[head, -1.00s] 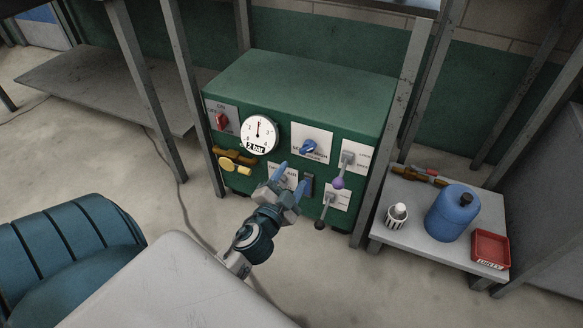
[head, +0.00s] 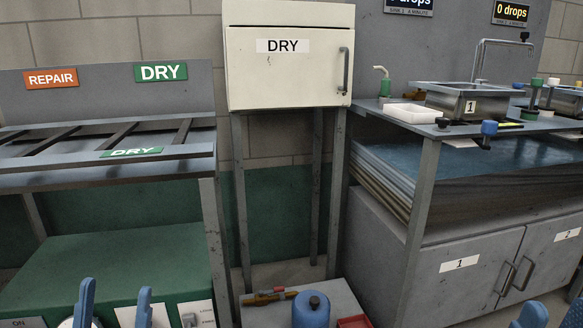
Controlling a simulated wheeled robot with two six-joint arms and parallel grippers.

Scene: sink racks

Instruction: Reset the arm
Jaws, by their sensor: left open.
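My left gripper (head: 115,300) shows at the bottom left edge. Its two blue fingers point up and stand apart, with nothing between them. It is in front of the green machine box (head: 110,262), whose lower front is mostly cut off by the frame. My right gripper (head: 553,315) shows only as blue tips at the bottom right corner, in front of the sink cabinet. Most of it is outside the frame, so its jaw state is unclear.
A cream DRY cabinet (head: 290,75) stands on legs at the centre. A slatted rack (head: 100,160) is at left. A sink counter (head: 475,125) holds a basin (head: 470,100) at right. A low table (head: 340,294) with a blue jug (head: 311,310) is below the cabinet.

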